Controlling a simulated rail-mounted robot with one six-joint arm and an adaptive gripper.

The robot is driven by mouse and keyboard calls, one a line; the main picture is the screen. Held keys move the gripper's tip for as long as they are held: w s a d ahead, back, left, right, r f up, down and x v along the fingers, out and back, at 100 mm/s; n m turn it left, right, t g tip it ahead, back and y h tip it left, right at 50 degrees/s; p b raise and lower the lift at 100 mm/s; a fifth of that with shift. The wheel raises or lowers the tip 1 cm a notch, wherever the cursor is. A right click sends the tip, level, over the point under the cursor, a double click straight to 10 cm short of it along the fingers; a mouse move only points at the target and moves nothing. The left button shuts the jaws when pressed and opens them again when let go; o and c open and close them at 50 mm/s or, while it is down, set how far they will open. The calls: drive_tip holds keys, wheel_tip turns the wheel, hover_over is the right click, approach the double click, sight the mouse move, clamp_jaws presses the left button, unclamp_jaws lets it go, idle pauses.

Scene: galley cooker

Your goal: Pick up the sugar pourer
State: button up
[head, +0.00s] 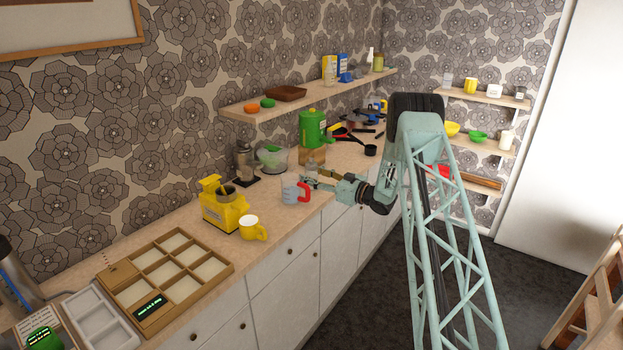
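A small clear, greyish container (311,167) stands on the counter just behind my gripper and looks like the sugar pourer, though it is too small to be sure. My gripper (309,182) reaches in from the right, low over the counter, at the front of this container. Whether it touches the container cannot be told. The fingers are small and partly lost against the things around them, so their opening is unclear. A clear cup with a red handle (293,191) stands just left of the fingertips.
A green-and-wood canister (312,132), a clear bowl with green contents (272,158) and a grinder (244,161) stand behind. A yellow machine (222,207), yellow mug (252,228) and wooden compartment tray (170,271) are left. A shelf (330,90) overhangs the counter's back.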

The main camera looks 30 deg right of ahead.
drive_tip(key=c, duration=1)
drive_tip(key=shift+r, duration=0.1)
drive_tip(key=shift+r+p, duration=0.6)
drive_tip(key=shift+r, duration=4.35)
